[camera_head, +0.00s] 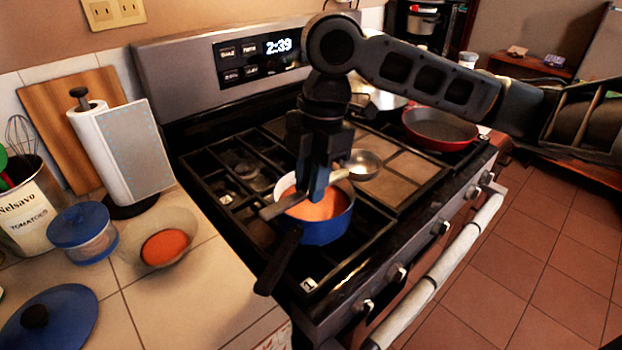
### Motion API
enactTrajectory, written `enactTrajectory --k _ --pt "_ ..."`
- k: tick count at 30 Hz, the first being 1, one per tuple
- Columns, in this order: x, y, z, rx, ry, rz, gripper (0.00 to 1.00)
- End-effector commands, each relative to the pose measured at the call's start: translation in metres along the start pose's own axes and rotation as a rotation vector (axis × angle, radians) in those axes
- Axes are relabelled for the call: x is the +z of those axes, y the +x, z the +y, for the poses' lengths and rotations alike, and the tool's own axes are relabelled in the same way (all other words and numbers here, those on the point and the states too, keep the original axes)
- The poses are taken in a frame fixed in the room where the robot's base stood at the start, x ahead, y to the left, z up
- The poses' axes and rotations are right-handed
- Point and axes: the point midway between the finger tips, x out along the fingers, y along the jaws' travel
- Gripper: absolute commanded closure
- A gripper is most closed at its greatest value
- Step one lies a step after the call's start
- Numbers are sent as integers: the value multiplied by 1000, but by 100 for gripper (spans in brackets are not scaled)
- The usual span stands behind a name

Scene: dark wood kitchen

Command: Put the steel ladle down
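The steel ladle has a round bowl (364,164) to the right of my gripper, and its handle runs down to the left over the blue pot. My gripper (316,194) points down above the pot and appears shut on the ladle's handle; the fingers hide part of it. The blue pot (330,231) stands on the stove's front burner with orange-red soup (318,209) inside and its dark handle toward the front left. The ladle's bowl lies beyond the pot's rim, over the stove grate; whether it touches the grate I cannot tell.
The counter at left holds a glass bowl of orange-red food (165,246), a blue-lidded jar (83,235), a blue lid (50,322), a paper towel roll (103,150) and a utensil can (35,212). A red pan (440,128) sits at the stove's back right.

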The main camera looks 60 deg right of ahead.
Motion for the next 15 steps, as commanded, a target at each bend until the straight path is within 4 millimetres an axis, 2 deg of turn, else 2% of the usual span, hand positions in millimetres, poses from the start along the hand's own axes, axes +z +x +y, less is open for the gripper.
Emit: enactTrajectory --k 1,8,15 --pt "0 -1 0 0 0 0 75" --pt "0 -1 0 0 0 0 53" --pt "0 -1 0 0 0 0 53"
